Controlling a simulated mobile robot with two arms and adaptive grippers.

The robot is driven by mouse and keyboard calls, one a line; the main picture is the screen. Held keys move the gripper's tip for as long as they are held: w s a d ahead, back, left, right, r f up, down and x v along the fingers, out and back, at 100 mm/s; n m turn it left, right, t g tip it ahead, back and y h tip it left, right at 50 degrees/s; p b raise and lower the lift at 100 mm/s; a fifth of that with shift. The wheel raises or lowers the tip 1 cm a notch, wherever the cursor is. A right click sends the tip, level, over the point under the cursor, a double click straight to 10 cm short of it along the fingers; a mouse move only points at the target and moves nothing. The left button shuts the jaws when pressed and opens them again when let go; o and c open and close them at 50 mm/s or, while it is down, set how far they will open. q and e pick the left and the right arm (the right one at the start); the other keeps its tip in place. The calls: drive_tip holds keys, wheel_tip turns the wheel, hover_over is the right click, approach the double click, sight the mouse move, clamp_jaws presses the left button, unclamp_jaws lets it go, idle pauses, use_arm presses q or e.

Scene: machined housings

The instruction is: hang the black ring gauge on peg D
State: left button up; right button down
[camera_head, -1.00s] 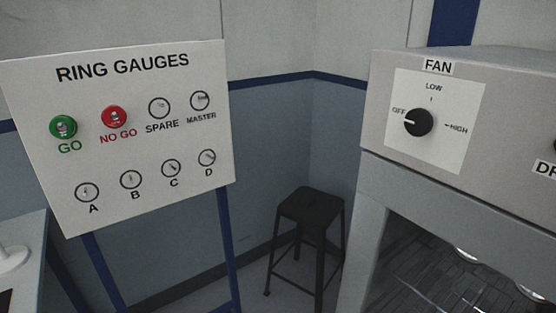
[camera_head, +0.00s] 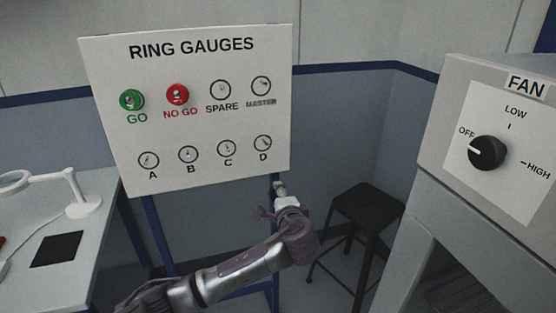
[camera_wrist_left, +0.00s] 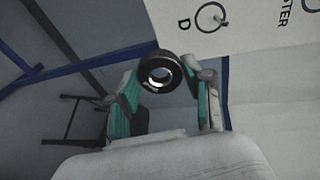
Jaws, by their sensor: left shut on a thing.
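The black ring gauge (camera_wrist_left: 158,55) is held between the two fingertips of my left gripper (camera_wrist_left: 161,72) in the left wrist view, its hole facing the camera. In the head view my left gripper (camera_head: 280,189) is just below the lower right part of the white ring gauge board (camera_head: 205,130); the ring cannot be made out there. Peg D (camera_head: 263,143) is at the right end of the lower row, inside a printed circle, and looks empty. It also shows in the wrist view (camera_wrist_left: 212,17), apart from the ring. My right gripper is not in view.
A green ring (camera_head: 132,99) and a red ring (camera_head: 177,95) hang on the GO and NO GO pegs. Pegs A, B and C share the lower row. A black stool (camera_head: 367,205) and the fan cabinet (camera_head: 440,115) stand right; a bench with a magnifier lamp (camera_head: 85,208) is left.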

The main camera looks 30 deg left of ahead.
use_arm(q)
drive_tip(key=t+y, duration=0.2)
approach(266, 144)
drive_tip(key=shift+w+d+f, duration=0.1)
drive_tip(key=shift+d+f, duration=0.2)
drive_tip(key=shift+d, duration=0.5)
drive_tip(key=shift+w+r, duration=0.2)
drive_tip(key=shift+r, duration=0.15)
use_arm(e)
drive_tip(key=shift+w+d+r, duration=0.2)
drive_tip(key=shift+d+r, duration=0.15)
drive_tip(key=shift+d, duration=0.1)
use_arm(q)
drive_tip(key=shift+s+p, duration=0.1)
drive_tip(key=shift+p, duration=0.2)
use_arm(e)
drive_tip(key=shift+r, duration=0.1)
use_arm(q)
drive_tip(key=shift+a, duration=0.15)
